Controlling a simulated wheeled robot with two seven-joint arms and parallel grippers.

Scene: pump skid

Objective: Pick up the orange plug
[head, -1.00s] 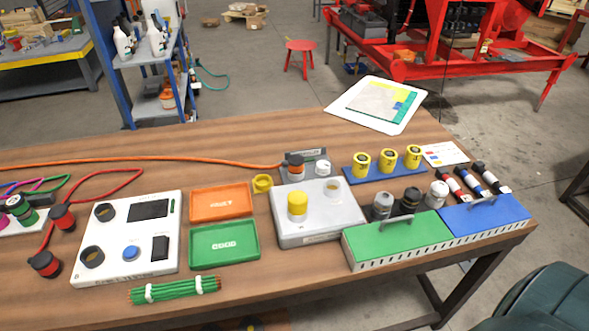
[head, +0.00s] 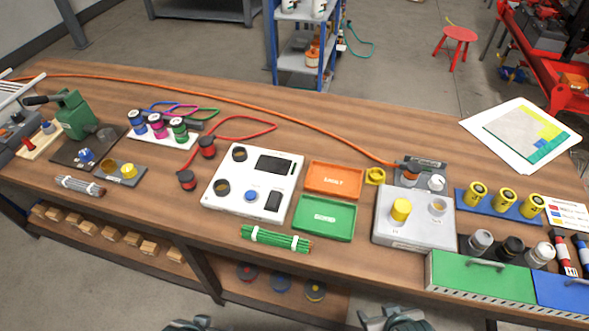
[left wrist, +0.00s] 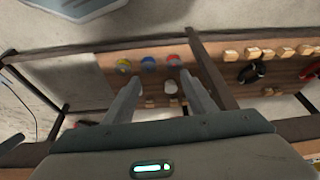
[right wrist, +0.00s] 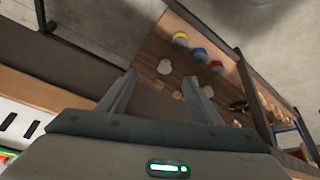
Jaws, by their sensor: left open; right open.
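The orange plug (head: 408,178) is on the table at the end of the long orange cable (head: 250,105), by a small grey stand behind the grey box. It looks orange and black and is small here; its lower part is partly hidden. My right gripper (right wrist: 158,84) is open and empty; its top shows at the bottom edge of the head view (head: 395,320), below the table's front edge and well away from the plug. My left gripper (left wrist: 162,88) is open and empty, also low in front of the table. The plug shows in neither wrist view.
The grey box (head: 415,225) with a yellow knob stands in front of the plug. A yellow ring (head: 375,176) and the orange tray (head: 335,179) lie left of it, a white cap (head: 436,182) right. Green (head: 480,280) and blue boxes line the front right. The table behind the cable is mostly clear.

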